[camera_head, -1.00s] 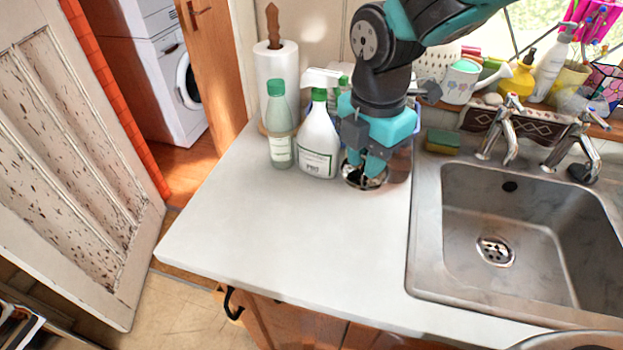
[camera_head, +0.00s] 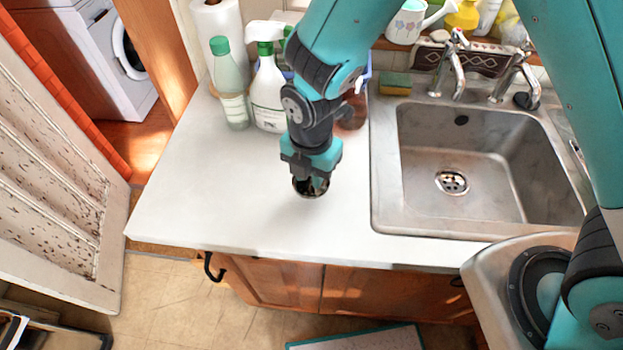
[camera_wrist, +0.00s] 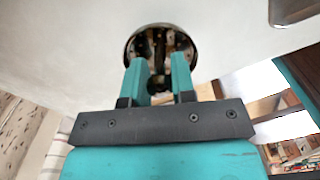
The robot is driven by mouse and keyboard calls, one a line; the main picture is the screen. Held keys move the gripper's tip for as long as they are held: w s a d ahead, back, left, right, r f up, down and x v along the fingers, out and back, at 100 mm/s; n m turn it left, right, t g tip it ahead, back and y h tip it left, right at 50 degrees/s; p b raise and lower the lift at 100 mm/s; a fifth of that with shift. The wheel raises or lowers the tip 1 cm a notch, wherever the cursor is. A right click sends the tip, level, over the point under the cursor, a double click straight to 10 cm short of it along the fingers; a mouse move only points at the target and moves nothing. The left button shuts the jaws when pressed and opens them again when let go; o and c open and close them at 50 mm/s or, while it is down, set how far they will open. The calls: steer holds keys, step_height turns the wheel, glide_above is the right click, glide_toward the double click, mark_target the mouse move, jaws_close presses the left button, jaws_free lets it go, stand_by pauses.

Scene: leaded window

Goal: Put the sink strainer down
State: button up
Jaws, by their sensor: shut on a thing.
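The sink strainer (camera_head: 309,187) is a small round shiny metal piece at the tips of my gripper (camera_head: 312,176), over the white countertop left of the sink. In the wrist view the strainer (camera_wrist: 160,42) shows as a reflective round bowl just beyond the fingertips of my gripper (camera_wrist: 160,68). The two teal fingers are shut on it, with a gap between them. A shadow lies on the counter beside it in the head view. I cannot tell whether the strainer touches the counter.
The white countertop (camera_head: 210,180) is clear to the left and front. A spray bottle (camera_head: 268,90) and a green-capped bottle (camera_head: 228,85) stand behind. The metal sink (camera_head: 480,165) is to the right, with a sponge (camera_head: 395,84) at its back left corner.

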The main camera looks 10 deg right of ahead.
steer(key=shift+f+p, duration=0.3)
steer(key=shift+f, duration=1.65)
steer(key=shift+f, duration=0.2)
steer(key=o, duration=0.9)
steer(key=shift+r, duration=0.1)
